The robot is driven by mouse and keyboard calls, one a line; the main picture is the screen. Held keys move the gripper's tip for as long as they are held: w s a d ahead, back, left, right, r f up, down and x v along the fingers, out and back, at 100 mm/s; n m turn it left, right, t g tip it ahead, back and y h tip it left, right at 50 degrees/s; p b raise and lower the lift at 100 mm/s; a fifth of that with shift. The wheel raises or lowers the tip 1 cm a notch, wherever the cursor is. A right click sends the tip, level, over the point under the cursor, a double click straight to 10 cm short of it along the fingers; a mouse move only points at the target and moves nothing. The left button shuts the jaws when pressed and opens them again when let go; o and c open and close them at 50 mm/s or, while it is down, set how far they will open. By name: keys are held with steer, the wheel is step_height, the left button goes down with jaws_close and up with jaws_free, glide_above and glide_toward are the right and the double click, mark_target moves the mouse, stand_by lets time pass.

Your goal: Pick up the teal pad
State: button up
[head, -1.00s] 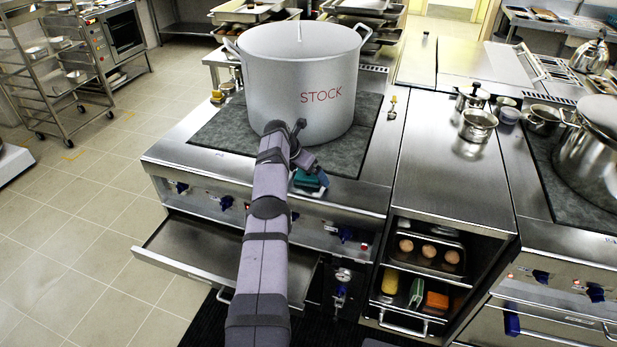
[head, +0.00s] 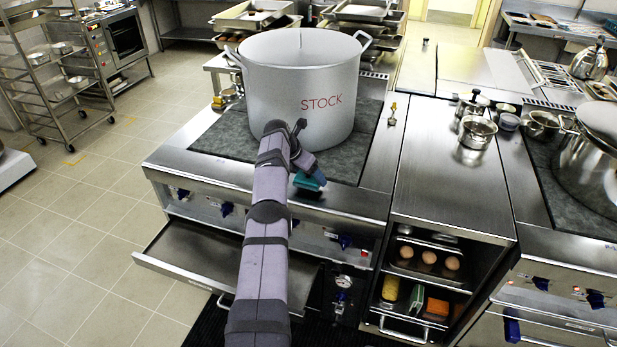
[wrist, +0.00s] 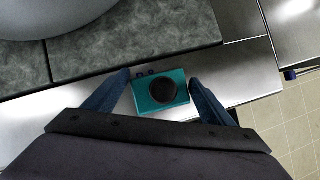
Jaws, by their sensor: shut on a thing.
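The teal pad (wrist: 160,92) is a small teal block with a round black spot on its face, seen in the wrist view between my two fingers. In the head view the teal pad (head: 307,182) shows at the end of my arm, over the front edge of the stove. My gripper (wrist: 160,86) is shut on it, one finger on each side. In the head view my gripper (head: 316,174) is partly hidden by my arm. Whether the pad still touches the steel edge I cannot tell for sure.
A large pot marked STOCK (head: 300,85) stands on the dark hob plate (head: 225,132) just behind my gripper. An open drawer (head: 195,252) sticks out below at the left. A cabinet with eggs and other items (head: 425,275) is open at the right.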

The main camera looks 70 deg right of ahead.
step_height(320, 180, up, 4)
steer(key=p, duration=0.4)
steer(key=shift+f, duration=0.2)
step_height(320, 180, up, 4)
steer(key=p, duration=0.4)
steer(key=shift+c, duration=0.2)
